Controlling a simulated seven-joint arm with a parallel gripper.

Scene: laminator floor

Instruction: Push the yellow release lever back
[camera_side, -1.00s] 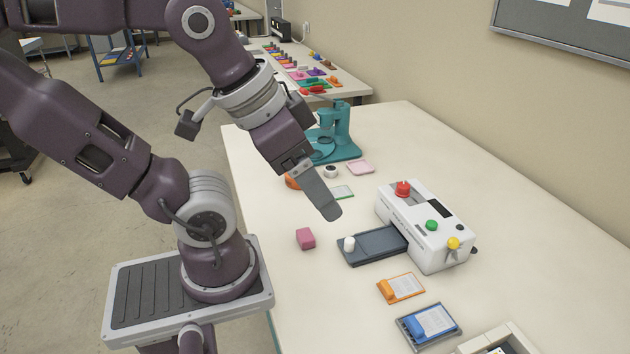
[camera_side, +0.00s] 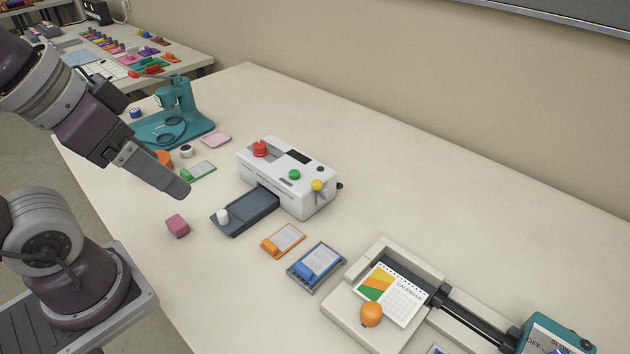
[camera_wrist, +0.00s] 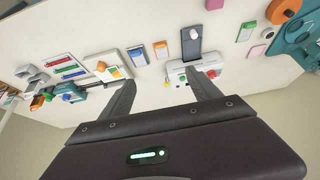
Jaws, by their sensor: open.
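The yellow release lever (camera_side: 317,186) is a small round knob on the right end of the white laminator (camera_side: 268,171). My gripper (camera_side: 180,190) is in the air to the left of the laminator, well apart from the lever. In the wrist view my gripper (camera_wrist: 161,76) has its two fingers spread with nothing between them. The side view shows the fingers nearly edge on, as one.
A red knob (camera_side: 260,148) and green button (camera_side: 294,174) top the laminator. A dark tray (camera_side: 247,215) with a white knob extends from its front. A pink block (camera_side: 178,226), orange card holder (camera_side: 283,240) and blue one (camera_side: 317,264) lie nearby. Bench behind the laminator is clear.

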